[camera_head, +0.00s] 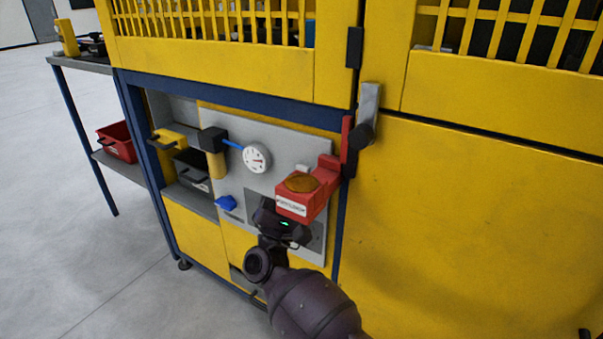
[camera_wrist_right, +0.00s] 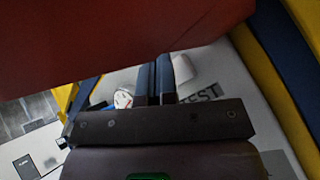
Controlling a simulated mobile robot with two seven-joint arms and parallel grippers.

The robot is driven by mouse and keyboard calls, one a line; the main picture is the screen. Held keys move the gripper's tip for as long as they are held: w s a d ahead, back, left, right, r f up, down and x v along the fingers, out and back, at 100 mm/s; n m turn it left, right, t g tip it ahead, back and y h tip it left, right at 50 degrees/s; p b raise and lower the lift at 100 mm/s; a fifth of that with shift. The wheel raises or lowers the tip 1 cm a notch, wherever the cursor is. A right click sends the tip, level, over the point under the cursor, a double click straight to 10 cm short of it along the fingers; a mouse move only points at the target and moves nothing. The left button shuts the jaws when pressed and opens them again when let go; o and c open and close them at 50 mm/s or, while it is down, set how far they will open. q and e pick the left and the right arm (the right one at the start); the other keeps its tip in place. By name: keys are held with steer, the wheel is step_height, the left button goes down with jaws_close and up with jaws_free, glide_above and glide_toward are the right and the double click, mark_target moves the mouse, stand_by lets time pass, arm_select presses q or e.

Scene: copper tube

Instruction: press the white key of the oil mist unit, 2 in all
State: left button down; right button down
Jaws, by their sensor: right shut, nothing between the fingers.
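The oil mist unit's grey panel (camera_head: 240,178) carries a round gauge (camera_head: 257,158), a black-and-yellow part (camera_head: 214,150) and a blue knob (camera_head: 226,203). A white key (camera_wrist_right: 183,69) lies right of my fingertips in the right wrist view, near a TEST label (camera_wrist_right: 200,92); I cannot tell whether they touch. A small pale piece (camera_head: 303,168) behind the red box may be this key. My right gripper (camera_wrist_right: 156,75) is shut and empty, pointing at the panel. In the head view its fingers are hidden below the red box. My left gripper is not in view.
A red box (camera_head: 300,195) with an amber top juts out just above my right gripper and fills the top of the right wrist view. A grey-and-red lever (camera_head: 363,130) stands right of it. A side table (camera_head: 80,65) and red bin (camera_head: 117,141) stand left.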

steer(key=s+a, duration=0.1)
steer(key=s, duration=0.1)
steer(key=s+a, duration=0.2)
stand_by(0.5)
stand_by(2.4)
